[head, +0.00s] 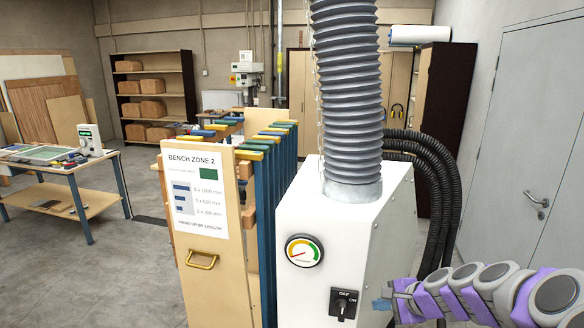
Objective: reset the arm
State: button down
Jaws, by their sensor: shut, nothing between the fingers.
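My arm, purple and grey, reaches in from the lower right corner of the head view. My gripper (386,302) is at its left end, small in the picture and shut with nothing in it. It appears in front of the right side of a white machine cabinet (315,215), to the right of its black rotary switch (343,304). I cannot tell whether the gripper touches the cabinet.
A ribbed grey duct (348,90) rises from the cabinet, and black hoses (445,170) curve behind it. A clamp rack with a wooden panel (205,265) stands to the left. A workbench (75,185) is further left, with open floor between.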

jog(key=s+a+r+n+g, duration=0.1)
jog(key=s+a+n+g, duration=0.2)
jog(key=s, duration=0.4)
jog(key=s+a+r+n+g+h, duration=0.1)
jog(key=s+a+n, duration=0.35)
jog(key=s, duration=0.25)
jog(key=s+a+r+n+g, duration=0.1)
jog(key=s+a+n+g, duration=0.15)
jog(key=s+a, duration=0.3)
jog(key=s+d+f+n+g+h, duration=0.1)
jog(key=s+d+n+h, duration=0.1)
jog(key=s, duration=0.8)
jog(key=s+d+n+g+h+b, duration=0.1)
jog(key=s+d+n+h, duration=0.1)
jog(key=s, duration=0.8)
jog(key=shift+d+f+n+b, duration=0.3)
jog(key=shift+d+f+n, duration=0.1)
jog(key=shift+d+n, duration=0.25)
jog(key=shift+d, duration=0.25)
jog(key=shift+a, duration=0.1)
